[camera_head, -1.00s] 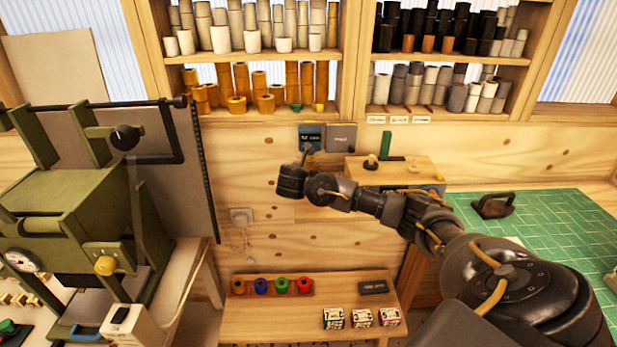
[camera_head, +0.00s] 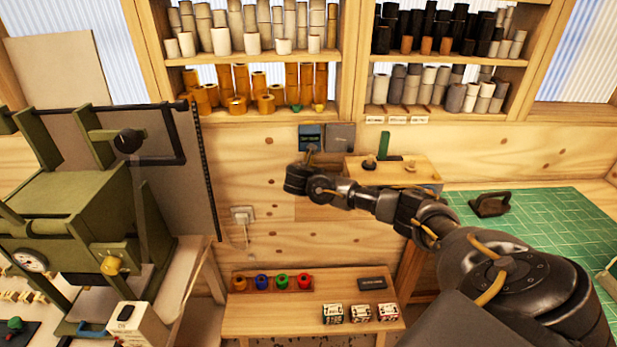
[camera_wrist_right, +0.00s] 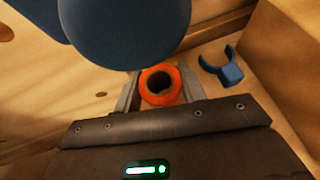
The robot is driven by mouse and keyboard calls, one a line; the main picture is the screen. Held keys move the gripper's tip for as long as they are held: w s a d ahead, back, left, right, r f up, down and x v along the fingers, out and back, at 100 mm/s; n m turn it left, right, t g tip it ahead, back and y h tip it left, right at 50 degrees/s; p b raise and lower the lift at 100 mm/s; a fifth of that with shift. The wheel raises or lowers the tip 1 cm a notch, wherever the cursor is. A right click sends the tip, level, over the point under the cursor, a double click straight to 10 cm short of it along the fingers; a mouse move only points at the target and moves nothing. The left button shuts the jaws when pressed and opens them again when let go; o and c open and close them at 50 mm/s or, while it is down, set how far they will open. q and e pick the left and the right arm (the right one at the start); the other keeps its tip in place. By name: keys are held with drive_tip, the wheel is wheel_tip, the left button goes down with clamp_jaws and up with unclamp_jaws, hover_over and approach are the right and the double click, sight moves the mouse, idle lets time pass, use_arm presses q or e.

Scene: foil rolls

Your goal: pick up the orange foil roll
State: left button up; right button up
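An orange foil roll (camera_wrist_right: 159,87) shows end-on in the right wrist view, with a dark hollow core. The two fingers of my right gripper (camera_wrist_right: 158,84) stand apart, one on each side of it. They look very close to its sides, but whether they touch it is unclear. In the head view my right arm reaches in from the right to the middle, in front of the wood wall, and its fingers are not clearly visible. My left gripper is not in view. On the low bench an orange-brown roll (camera_head: 239,283) stands leftmost in a row of small coloured rolls.
A big blue rounded thing (camera_wrist_right: 125,30) hangs close in the right wrist view, near a blue clip (camera_wrist_right: 222,68). A green machine (camera_head: 70,210) stands left. Shelves (camera_head: 255,118) of rolls are above, a low bench (camera_head: 270,318) below, and a green mat (camera_head: 565,230) right.

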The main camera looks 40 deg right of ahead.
drive_tip(key=c, duration=0.3)
drive_tip(key=shift+c, duration=0.3)
drive_tip(key=shift+r+b, duration=0.4)
drive_tip(key=shift+r, duration=0.1)
wheel_tip(320, 180, up, 2)
drive_tip(key=shift+r+b, duration=0.15)
drive_tip(key=shift+b, duration=0.4)
drive_tip(key=s+a+b, duration=0.1)
drive_tip(key=s+a, duration=0.2)
drive_tip(key=a, duration=0.1)
drive_tip(key=s+a+b, duration=0.1)
drive_tip(key=s+a, duration=0.3)
drive_tip(key=s+a+b, duration=0.1)
drive_tip(key=s+a, duration=0.3)
drive_tip(key=shift+a+b, duration=0.35)
drive_tip(key=shift+a, duration=0.05)
drive_tip(key=shift+s+a+r, duration=0.1)
drive_tip(key=shift+s+a, duration=0.25)
drive_tip(key=shift+s, duration=0.15)
